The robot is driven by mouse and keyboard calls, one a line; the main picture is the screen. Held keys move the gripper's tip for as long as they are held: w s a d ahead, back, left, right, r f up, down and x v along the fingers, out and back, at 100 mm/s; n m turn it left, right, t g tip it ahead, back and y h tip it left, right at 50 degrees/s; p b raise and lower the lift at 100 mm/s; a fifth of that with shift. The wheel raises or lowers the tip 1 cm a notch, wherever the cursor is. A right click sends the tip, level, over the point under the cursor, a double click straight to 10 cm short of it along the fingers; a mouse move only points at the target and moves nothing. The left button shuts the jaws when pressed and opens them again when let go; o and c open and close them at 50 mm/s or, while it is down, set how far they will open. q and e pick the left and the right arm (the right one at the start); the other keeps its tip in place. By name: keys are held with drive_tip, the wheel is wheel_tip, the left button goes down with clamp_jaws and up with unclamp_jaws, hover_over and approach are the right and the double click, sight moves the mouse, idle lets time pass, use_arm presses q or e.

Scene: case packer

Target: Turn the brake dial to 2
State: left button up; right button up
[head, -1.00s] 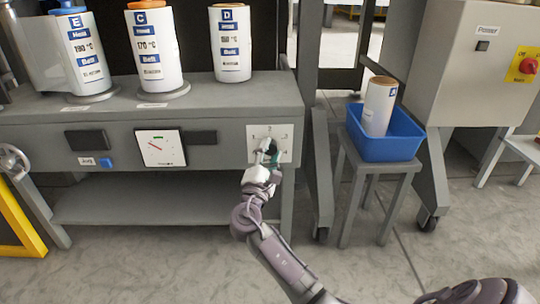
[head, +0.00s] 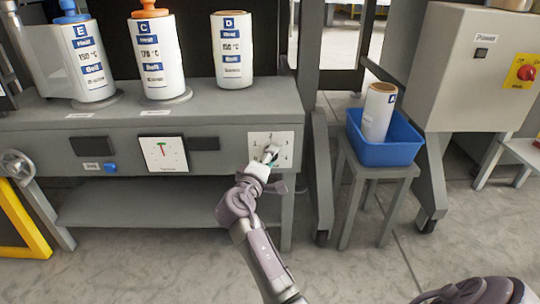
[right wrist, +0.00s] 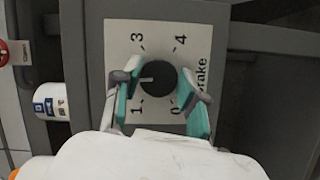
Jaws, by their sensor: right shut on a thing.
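The brake dial (right wrist: 158,78) is a round black knob on a white plate (right wrist: 120,42) marked 0, 1, 3 and 4. Its white pointer line points left in the right wrist view, between the 1 and the 3, towards my left-hand finger; any mark behind that finger is hidden. My right gripper (right wrist: 160,91) is shut on the dial, one teal-padded finger on each side. In the head view my right gripper (head: 268,156) covers much of the dial at the plate (head: 285,140) on the bench front. My left gripper is not in view.
A gauge (head: 163,154) with a near-vertical needle and a green top mark sits left of the plate. Labelled rolls (head: 157,60) stand on the bench. A blue bin (head: 385,153) on a stool and a grey cabinet (head: 470,70) stand to the right.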

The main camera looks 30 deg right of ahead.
sight(276, 120)
drive_tip(key=shift+m, duration=0.5)
drive_tip(key=shift+f, duration=0.1)
drive_tip(key=o, duration=1.1)
drive_tip(key=shift+o, duration=0.2)
drive_tip(key=shift+y, duration=0.3)
drive_tip(key=shift+r, duration=0.2)
drive_tip(key=r, duration=0.9)
drive_tip(key=shift+s+d+r, duration=0.15)
drive_tip(key=shift+s+r, duration=0.05)
drive_tip(key=shift+r, duration=0.1)
drive_tip(key=shift+w+r, duration=0.1)
drive_tip(key=shift+r, duration=0.05)
